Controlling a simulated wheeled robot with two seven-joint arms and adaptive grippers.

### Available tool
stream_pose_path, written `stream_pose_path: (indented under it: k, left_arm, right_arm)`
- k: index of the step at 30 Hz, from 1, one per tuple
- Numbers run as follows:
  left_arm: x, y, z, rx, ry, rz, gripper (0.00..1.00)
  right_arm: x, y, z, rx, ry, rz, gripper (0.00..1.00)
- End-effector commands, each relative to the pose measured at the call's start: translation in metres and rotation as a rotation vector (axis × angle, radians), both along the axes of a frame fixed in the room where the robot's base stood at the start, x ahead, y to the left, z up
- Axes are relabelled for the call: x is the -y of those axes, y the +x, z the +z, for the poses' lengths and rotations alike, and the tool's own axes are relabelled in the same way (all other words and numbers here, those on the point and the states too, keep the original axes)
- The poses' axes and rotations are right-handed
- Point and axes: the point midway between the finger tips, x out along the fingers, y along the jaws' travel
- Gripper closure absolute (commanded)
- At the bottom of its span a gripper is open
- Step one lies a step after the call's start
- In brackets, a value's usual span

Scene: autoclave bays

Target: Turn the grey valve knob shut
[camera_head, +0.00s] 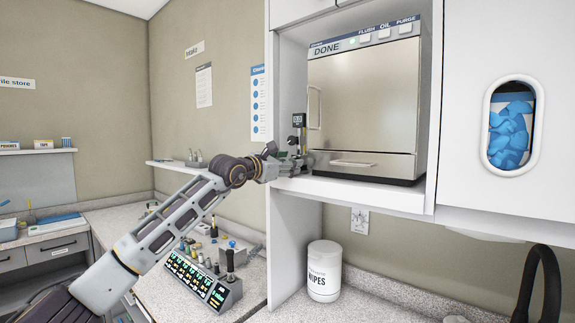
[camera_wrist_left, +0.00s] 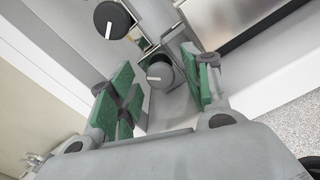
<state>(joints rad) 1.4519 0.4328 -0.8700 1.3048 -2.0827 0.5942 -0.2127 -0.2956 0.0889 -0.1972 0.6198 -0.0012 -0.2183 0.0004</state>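In the left wrist view, the round grey valve knob (camera_wrist_left: 160,75) with a white pointer mark sits between the green-padded fingers of my left gripper. The fingers stand apart on either side of the knob, with a visible gap on at least the left side. A darker round knob (camera_wrist_left: 111,20) with a white mark shows at the upper left, outside the fingers. The gripper largely hides the valve there. My right gripper is not in view.
The autoclave stands in a white cabinet bay and its display reads DONE. A wipes tub (camera_head: 323,272) stands on the counter below. A control panel (camera_head: 203,282) and small bottles lie under my left arm. A glove dispenser (camera_head: 511,125) is at the right.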

Motion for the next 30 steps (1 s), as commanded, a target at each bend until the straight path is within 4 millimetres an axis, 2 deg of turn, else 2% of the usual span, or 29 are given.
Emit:
stream_pose_path:
  k: [13,30]
  left_arm:
    - [-0.005,-0.006,-0.001,-0.001,0.001,0.000,0.51]
    - [-0.033,-0.044,0.000,0.001,0.001,0.000,0.51]
  right_arm:
    - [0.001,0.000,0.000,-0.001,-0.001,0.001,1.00]
    - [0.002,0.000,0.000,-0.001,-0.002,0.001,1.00]
